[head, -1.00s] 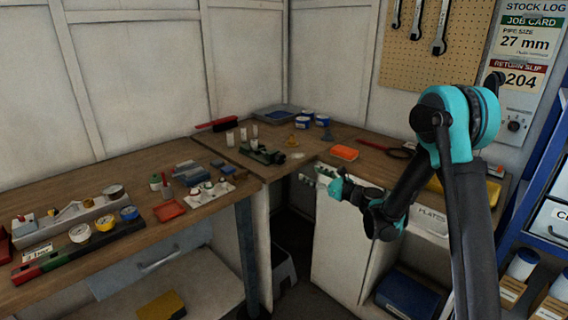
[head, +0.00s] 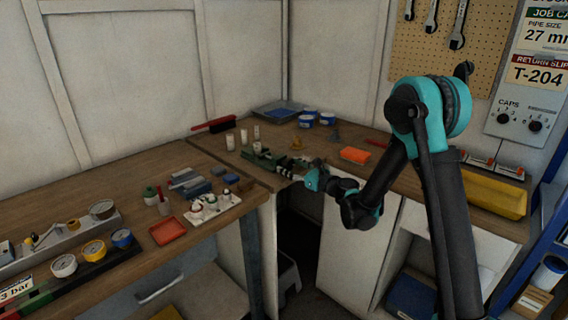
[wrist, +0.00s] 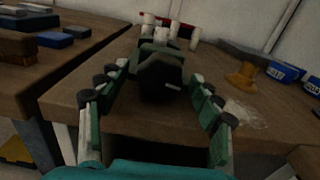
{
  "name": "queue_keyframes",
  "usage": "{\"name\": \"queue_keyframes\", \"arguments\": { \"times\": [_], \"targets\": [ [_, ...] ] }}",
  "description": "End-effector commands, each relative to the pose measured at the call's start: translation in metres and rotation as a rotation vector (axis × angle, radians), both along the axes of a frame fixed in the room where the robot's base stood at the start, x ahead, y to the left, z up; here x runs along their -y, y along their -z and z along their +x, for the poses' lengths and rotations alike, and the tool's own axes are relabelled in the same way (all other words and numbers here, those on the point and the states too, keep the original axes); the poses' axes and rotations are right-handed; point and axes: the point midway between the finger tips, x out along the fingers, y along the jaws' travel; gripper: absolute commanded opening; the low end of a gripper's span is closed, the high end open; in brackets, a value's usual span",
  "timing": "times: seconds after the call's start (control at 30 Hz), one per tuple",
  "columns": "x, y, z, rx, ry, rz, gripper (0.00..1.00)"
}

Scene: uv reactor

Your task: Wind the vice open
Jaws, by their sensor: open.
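The vice is a small dark green tool (head: 266,160) on the corner of the wooden bench, near its front edge. In the wrist view the vice (wrist: 158,66) stands straight ahead, its dark rounded near end facing me. My gripper (wrist: 155,118) is open, with its two green and black fingers spread to either side of the vice's near end. It also shows in the head view (head: 300,175), at the bench edge just right of the vice. I cannot tell whether the fingers touch it. The vice's handle and jaws are not clear to see.
Pale cylinders (head: 243,136) stand behind the vice. A brass-coloured piece (wrist: 245,75) and blue-white tubs (head: 307,121) are to its right. A red-handled brush (head: 213,124) lies behind. The left bench holds gauges and a white tray (head: 213,207).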

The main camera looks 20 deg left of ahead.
Motion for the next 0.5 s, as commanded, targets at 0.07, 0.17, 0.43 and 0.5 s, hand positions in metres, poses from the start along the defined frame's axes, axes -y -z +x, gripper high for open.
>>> {"name": "queue_keyframes", "arguments": {
  "times": [0.07, 0.17, 0.43, 0.5],
  "targets": [
    [-0.0013, 0.0, -0.0005, 0.0, 0.0, 0.0, 0.65],
    [-0.0017, -0.0001, -0.0007, 0.0, 0.0, 0.0, 0.65],
    [-0.0016, 0.0, -0.0005, 0.0, 0.0, 0.0, 0.5],
    [-0.0015, 0.0, -0.0006, 0.0, 0.0, 0.0, 0.41]
  ]
}}
